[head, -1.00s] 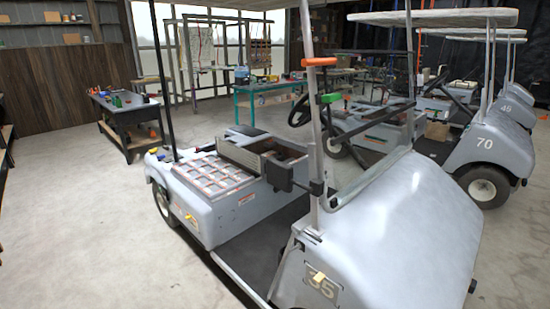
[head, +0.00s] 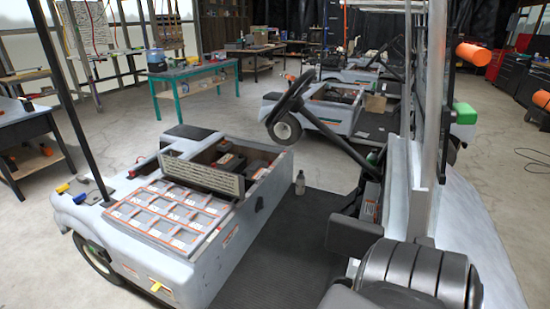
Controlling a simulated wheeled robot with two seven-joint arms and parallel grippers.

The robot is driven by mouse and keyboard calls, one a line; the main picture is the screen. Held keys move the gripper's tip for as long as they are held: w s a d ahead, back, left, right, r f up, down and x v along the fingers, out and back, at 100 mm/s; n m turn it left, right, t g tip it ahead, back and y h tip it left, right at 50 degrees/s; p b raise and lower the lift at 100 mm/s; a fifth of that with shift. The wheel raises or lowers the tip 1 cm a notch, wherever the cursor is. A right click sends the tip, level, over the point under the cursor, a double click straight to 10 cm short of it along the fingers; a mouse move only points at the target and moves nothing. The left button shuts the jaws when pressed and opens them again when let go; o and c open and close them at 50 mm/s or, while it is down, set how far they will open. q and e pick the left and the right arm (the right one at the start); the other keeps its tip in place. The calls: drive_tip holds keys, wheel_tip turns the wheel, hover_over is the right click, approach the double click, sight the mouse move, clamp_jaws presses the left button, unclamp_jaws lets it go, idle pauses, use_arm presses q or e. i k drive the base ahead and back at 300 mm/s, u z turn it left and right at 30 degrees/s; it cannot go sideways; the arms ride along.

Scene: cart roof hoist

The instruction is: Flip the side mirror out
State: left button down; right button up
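The side mirror (head: 354,236) is a dark box-shaped housing low beside the cart's near front roof post (head: 424,120). It sits on the left of the post, toward the seat side. Its joint to the post is hidden behind a dark ribbed cylinder, which looks like a link of my own arm. I cannot tell whether that link touches the mirror. No fingertips of either gripper show.
The cart's open seat bay (head: 235,160) and grid tray (head: 170,210) lie left, with the steering wheel (head: 290,100) beyond. A bottle (head: 300,183) stands on the cart floor. An orange cylinder (head: 474,53) and a green block (head: 463,113) are right of the post.

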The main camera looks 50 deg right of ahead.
sight(349, 237)
drive_tip(key=i, duration=0.85)
drive_tip(key=z, duration=3.65)
